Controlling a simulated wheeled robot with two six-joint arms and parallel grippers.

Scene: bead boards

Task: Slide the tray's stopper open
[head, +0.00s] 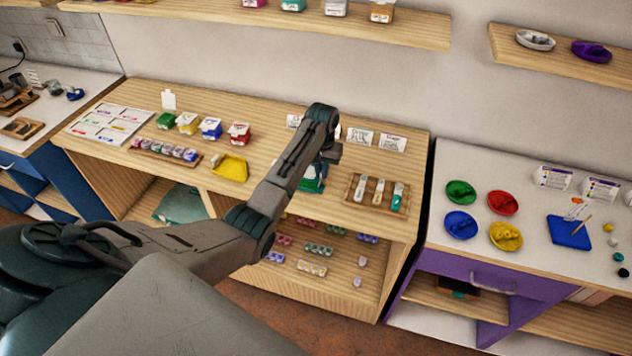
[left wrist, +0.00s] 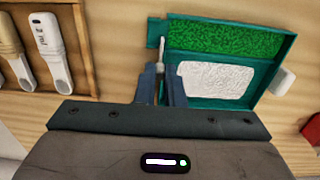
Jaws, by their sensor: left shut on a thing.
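The green tray (head: 312,185) lies on the wooden table, partly hidden by my left arm. In the left wrist view the tray (left wrist: 283,58) shows green beads (left wrist: 225,40) at its far part and a whitish patch (left wrist: 215,80) nearer. My left gripper (left wrist: 161,80) is at the tray's left end, with its fingers close together around a slim pale piece, seemingly the stopper (left wrist: 162,48). Its lower part is hidden between the fingers. In the head view the left gripper (head: 326,158) points down over the tray. My right gripper is not in view.
A wooden holder (head: 352,205) with scoops stands right of the green tray. A yellow tray (head: 230,168), colored bead boxes (head: 211,128) and a rack of small cups (head: 165,151) are to the left. White cards (head: 360,138) stand behind. The table's front edge is close.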

